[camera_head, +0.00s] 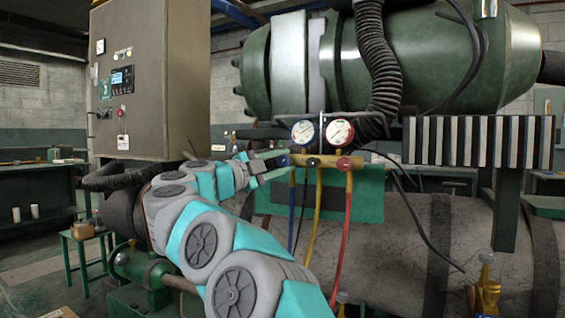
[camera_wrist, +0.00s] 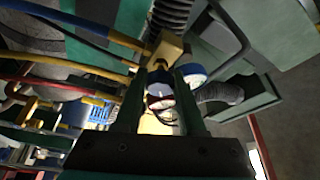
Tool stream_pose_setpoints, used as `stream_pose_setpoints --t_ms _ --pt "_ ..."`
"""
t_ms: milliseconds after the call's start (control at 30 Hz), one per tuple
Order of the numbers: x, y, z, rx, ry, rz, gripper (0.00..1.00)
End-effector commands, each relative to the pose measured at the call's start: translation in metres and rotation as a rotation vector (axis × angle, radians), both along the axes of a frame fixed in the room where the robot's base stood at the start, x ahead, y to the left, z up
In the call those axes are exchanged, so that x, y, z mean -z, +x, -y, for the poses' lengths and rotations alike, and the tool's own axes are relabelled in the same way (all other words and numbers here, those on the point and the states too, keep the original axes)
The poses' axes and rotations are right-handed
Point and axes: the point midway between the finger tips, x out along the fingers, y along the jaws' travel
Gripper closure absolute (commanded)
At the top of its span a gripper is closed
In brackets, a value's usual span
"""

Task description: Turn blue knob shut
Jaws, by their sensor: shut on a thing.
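The blue knob (camera_head: 283,161) is at the left end of the brass gauge manifold (camera_head: 322,161) in the head view. My gripper (camera_head: 277,163) reaches it from the left, its two green fingers closed around the knob. In the wrist view my gripper's fingers (camera_wrist: 160,72) point up at the manifold's brass end (camera_wrist: 168,48); the knob itself is mostly hidden between the fingertips there. I cannot tell how far the knob is turned. A red knob (camera_head: 344,163) sits at the manifold's right end.
A blue-rimmed gauge (camera_head: 304,132) and a red-rimmed gauge (camera_head: 339,132) stand above the manifold. Blue, yellow (camera_head: 316,205) and red (camera_head: 347,215) hoses hang below. A grey control cabinet (camera_head: 150,80) stands at left, a large green tank (camera_head: 420,60) above.

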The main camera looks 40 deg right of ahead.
Motion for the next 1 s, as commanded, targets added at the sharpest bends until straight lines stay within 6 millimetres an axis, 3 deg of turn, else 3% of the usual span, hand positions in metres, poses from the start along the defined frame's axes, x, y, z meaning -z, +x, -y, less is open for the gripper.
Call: stream_pose_setpoints --t_ms 500,1000 --pt "0.0014 0.0012 -0.0007 0.001 0.176 0.414 1.0" --pt "0.0011 0.0004 0.0007 0.001 0.248 0.589 1.0"
